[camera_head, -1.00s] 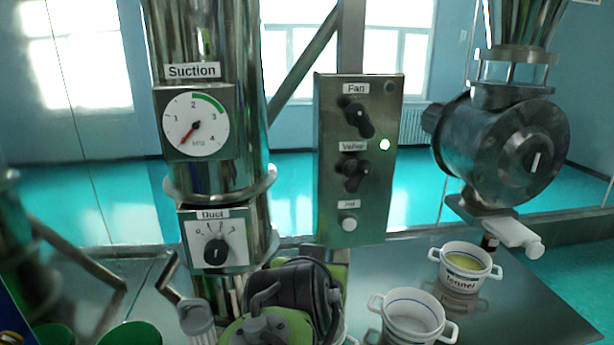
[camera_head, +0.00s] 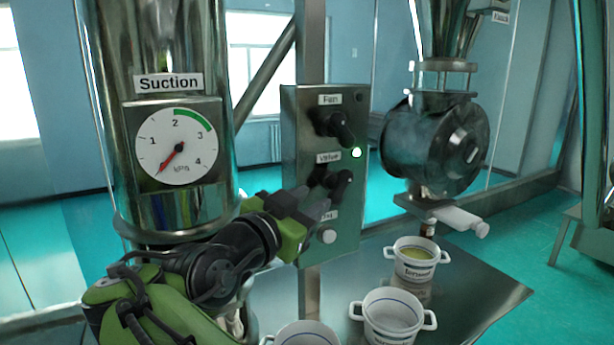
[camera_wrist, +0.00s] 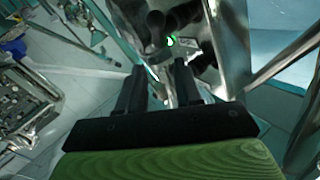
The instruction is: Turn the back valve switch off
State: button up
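The steel control panel (camera_head: 348,225) stands in the middle of the head view. Its dark valve switch (camera_head: 340,183) sits under the "Valve" label (camera_head: 328,157), with its handle tilted. A lit pale-green lamp (camera_head: 356,153) is beside that label; it also shows in the wrist view (camera_wrist: 170,41). My gripper (camera_head: 321,206) is at the panel's lower left, just below and left of the valve switch, partly covering the lower label. In the wrist view my gripper (camera_wrist: 158,80) has its two fingers apart with nothing between them. Contact with the switch cannot be told.
The fan switch (camera_head: 335,125) is above and a white button (camera_head: 328,236) below. A suction gauge (camera_head: 178,143) is on the steel column at left. White pots (camera_head: 392,318) stand on the metal table (camera_head: 470,288). A round steel machine (camera_head: 435,145) is at right.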

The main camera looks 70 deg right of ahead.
aim_at(341, 182)
jog(key=s+d+p, duration=0.1)
jog(key=d, duration=0.3)
jog(key=d+p, duration=0.1)
jog(key=d, duration=0.3)
jog(key=s+d+p, duration=0.1)
jog(key=d, duration=0.4)
jog(key=shift+s+d, duration=0.1)
jog(key=shift+s, duration=0.25)
grip_shut()
